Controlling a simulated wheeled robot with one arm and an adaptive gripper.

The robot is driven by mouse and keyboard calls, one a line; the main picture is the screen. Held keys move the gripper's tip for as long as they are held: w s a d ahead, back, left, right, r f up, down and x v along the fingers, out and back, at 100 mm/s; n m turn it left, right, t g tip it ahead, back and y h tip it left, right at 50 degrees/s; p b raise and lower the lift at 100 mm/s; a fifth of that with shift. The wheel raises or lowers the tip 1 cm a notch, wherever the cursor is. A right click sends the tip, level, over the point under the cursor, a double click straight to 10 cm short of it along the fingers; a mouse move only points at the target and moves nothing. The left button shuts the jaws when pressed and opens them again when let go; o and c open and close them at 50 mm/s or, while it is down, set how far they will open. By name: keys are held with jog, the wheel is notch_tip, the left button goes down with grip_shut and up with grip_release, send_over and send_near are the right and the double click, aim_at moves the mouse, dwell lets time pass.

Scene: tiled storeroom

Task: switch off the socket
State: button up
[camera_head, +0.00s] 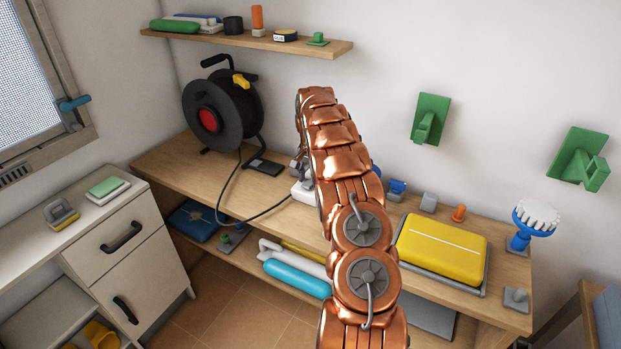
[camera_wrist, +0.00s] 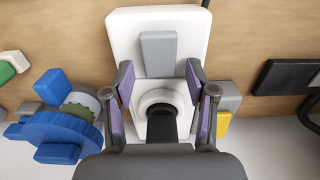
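The socket (camera_wrist: 188,28) is a white block on the wooden bench in the wrist view. It has a grey rectangular switch (camera_wrist: 158,52) and a round outlet ring (camera_wrist: 160,98) with a black part (camera_wrist: 162,122) in it. In the head view the socket (camera_head: 303,194) is partly hidden behind my arm. My gripper (camera_wrist: 160,72) is open over the socket, one finger on each side of the switch and ring. Nothing is between the fingers at the tips; I cannot tell whether they touch the socket. In the head view my gripper is mostly hidden by my arm.
A black cable reel (camera_head: 222,108) stands left on the bench, its cord running toward the socket. A blue clamp-like object (camera_wrist: 55,128) is close left of my gripper, a black object (camera_wrist: 285,78) right. A yellow case (camera_head: 442,248) lies right on the bench. A shelf (camera_head: 270,41) hangs above.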

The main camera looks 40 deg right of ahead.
grip_shut()
jog(key=shift+f+b, duration=0.15)
jog(key=shift+b, duration=0.5)
jog(key=shift+s+a+h+b, duration=0.1)
jog(key=shift+h+b, duration=0.7)
jog(key=shift+b, duration=0.35)
jog(key=h+b, duration=0.1)
jog(key=b, duration=0.1)
jog(key=t+b, duration=0.1)
jog(key=b, duration=0.1)
jog(key=shift+s+a+h, duration=0.1)
jog(key=shift+a+h, duration=0.15)
jog(key=shift+h, duration=0.15)
jog(key=b, duration=0.1)
jog(key=h+b, duration=0.1)
jog(key=shift+a+r+b, duration=0.15)
jog(key=shift+r+b, duration=0.1)
jog(key=shift+b, duration=0.15)
jog(key=shift+r, duration=0.1)
